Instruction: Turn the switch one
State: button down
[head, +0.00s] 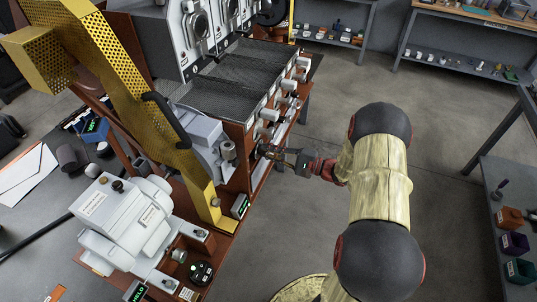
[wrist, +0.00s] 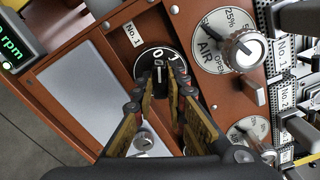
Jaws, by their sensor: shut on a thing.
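The switch (wrist: 148,62) is a round black dial on the brown-red panel, beside a "No.1" label, with white marks that read like 0 and 1. My gripper (wrist: 164,84) is shut on its knob, with one finger on each side. A pale line on the knob seems to point up toward the 0. The fingers hide the lower part of the dial. In the head view my gripper (head: 272,153) reaches the roaster's front panel from the right, and the switch is too small to make out clearly.
A silver AIR dial knob (wrist: 243,49) sits right of the switch, with another dial (wrist: 252,135) below it. A green rpm display (wrist: 15,45) is at the left. In the head view, a yellow perforated guard (head: 135,85) stands left of my arm; open floor lies right.

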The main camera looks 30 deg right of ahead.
dwell(0.3)
jog(key=shift+f, duration=0.1)
jog(key=c, duration=1.8)
grip_release()
jog(key=shift+n, duration=0.3)
jog(key=shift+s+d, duration=0.1)
jog(key=v, duration=1.1)
jog(key=shift+s+d, duration=0.25)
jog(key=shift+s, duration=0.05)
